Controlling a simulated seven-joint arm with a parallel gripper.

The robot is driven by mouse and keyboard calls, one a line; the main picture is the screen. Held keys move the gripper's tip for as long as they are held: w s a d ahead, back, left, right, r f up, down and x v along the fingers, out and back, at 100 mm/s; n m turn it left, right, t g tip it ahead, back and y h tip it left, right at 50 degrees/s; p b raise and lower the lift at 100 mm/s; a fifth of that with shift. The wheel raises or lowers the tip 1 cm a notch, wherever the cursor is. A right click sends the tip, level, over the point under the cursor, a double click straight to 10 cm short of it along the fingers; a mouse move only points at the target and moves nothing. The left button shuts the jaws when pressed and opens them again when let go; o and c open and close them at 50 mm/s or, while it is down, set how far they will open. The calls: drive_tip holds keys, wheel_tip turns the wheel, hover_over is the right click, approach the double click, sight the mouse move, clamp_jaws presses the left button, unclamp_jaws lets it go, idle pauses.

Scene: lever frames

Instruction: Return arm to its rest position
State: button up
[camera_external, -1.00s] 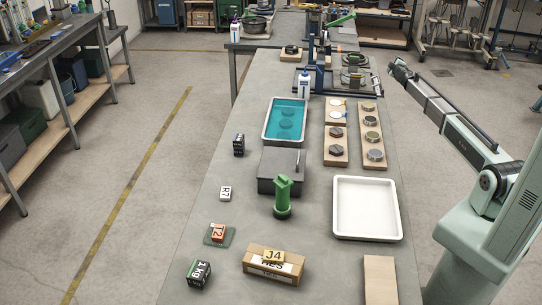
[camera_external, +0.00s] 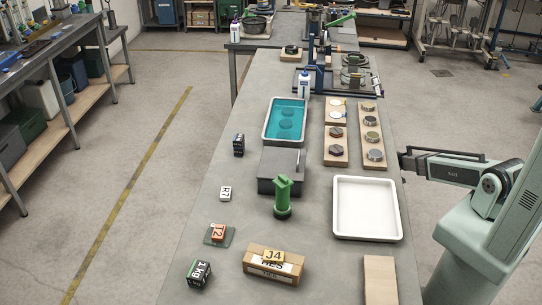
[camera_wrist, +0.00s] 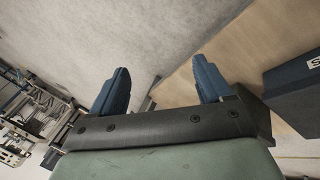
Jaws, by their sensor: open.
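My gripper (camera_external: 404,158) is at the right edge of the table in the external view, with the forearm stretched left from my arm on the right. It is beyond the upper right corner of the white tray. In the wrist view my gripper (camera_wrist: 158,88) shows two blue fingers spread apart with nothing between them. Pale floor and a tan board-like surface (camera_wrist: 220,45) lie behind the fingers.
The table (camera_external: 235,225) holds a white tray (camera_external: 367,234), a teal bin (camera_external: 268,138), a green-handled tool (camera_external: 283,197), a cardboard box (camera_external: 262,275) and wooden boards with discs (camera_external: 368,121). A dark box (camera_wrist: 298,82) shows at right in the wrist view.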

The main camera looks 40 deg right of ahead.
drive_tip(key=s+a+f+g+y, duration=0.1)
drive_tip(key=s+a+f+g, duration=0.1)
drive_tip(key=s+a, duration=0.5)
drive_tip(key=s+a+f+g+y, duration=0.2)
drive_tip(key=s+a, duration=0.5)
drive_tip(key=s, duration=0.9)
drive_tip(key=s+a+f+g+y, duration=0.1)
drive_tip(key=s+a+g, duration=0.3)
drive_tip(key=s+a, duration=0.4)
drive_tip(key=s+f, duration=0.1)
drive_tip(key=s, duration=0.3)
drive_tip(key=shift+f+n+y, duration=0.2)
drive_tip(key=shift+n+y, duration=0.1)
